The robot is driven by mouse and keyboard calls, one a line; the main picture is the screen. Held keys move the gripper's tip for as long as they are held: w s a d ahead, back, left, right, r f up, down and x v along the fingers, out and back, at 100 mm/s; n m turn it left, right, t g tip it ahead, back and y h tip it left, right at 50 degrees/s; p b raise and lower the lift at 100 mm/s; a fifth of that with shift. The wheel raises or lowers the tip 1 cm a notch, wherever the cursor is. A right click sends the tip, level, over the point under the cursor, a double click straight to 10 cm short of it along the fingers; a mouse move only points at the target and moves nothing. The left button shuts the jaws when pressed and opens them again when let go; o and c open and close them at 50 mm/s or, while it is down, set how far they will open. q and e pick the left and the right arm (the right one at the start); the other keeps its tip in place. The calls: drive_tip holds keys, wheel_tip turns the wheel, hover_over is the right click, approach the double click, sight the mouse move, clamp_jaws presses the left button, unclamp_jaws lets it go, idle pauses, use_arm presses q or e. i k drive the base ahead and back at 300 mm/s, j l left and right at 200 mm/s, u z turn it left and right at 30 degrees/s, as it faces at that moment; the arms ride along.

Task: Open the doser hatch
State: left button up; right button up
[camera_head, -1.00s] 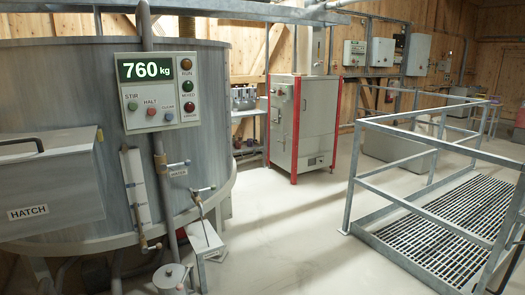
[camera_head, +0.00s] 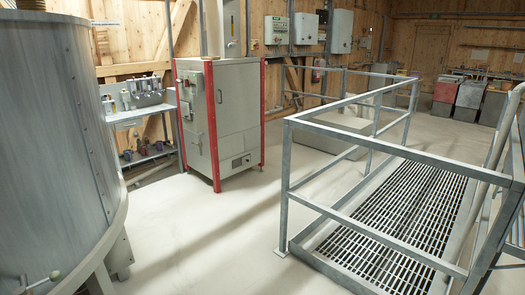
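The doser hatch is not visible now. The grey feed mixer tank (camera_head: 55,120) fills the left edge of the view, cut off by the frame. A small lever or valve handle (camera_head: 45,281) shows at its lower left. A grey cabinet (camera_head: 222,118) with red corner posts stands left of the middle. It has a door handle and small fittings, but I cannot tell whether it is the doser. Neither of my grippers is in view.
A metal railing (camera_head: 325,209) surrounds a floor grating (camera_head: 395,220) on the right. A workbench with a shelf (camera_head: 150,112) stands between tank and cabinet. Wall boxes (camera_head: 277,30) hang at the back. Pale floor (camera_head: 205,245) is clear between tank and railing.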

sight(237, 87)
drive_tip(key=i+u, duration=0.15)
drive_tip(key=i, duration=0.5)
drive_tip(key=i+u, duration=0.15)
drive_tip(key=i, duration=0.5)
drive_tip(key=i+u, duration=0.15)
drive_tip(key=i, duration=0.45)
drive_tip(key=i+l+u, duration=0.15)
drive_tip(key=i, duration=0.5)
drive_tip(key=i+u, duration=0.15)
drive_tip(key=i, duration=2)
